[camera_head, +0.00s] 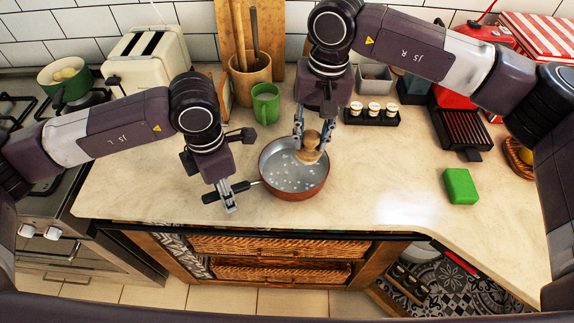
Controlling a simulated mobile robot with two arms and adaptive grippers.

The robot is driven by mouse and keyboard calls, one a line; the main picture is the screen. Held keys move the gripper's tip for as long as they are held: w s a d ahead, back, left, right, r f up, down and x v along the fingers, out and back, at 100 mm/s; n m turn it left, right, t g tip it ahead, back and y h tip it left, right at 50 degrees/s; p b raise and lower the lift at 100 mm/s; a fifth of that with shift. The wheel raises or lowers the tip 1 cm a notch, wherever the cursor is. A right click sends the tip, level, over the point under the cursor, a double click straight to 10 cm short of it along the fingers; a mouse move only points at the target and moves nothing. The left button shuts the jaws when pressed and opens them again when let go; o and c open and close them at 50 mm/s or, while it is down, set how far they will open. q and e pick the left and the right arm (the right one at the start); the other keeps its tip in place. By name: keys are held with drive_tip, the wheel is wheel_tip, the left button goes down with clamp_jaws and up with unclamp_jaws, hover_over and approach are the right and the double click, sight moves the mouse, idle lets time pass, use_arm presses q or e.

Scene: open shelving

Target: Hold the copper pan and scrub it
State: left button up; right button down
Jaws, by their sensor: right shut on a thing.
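The copper pan (296,190) sits on the counter near its front edge, with white specks scattered over its grey inside. Its black handle (243,186) points left. My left gripper (229,206) is down at the handle, its fingers overlapping it; I cannot tell whether they are closed on it. My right gripper (306,142) points down over the pan, shut on a round wooden scrubber (309,155). The scrubber is over the far right part of the pan's inside; its underside is hidden, so contact with the pan is unclear.
A green mug (266,104) and a utensil crock (249,77) stand behind the pan. A rack of small jars (373,113) is at the back right. A green sponge (460,186) lies to the right. The counter between pan and sponge is clear.

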use_arm(q)
wheel_tip(320, 180, up, 12)
idle(0.7)
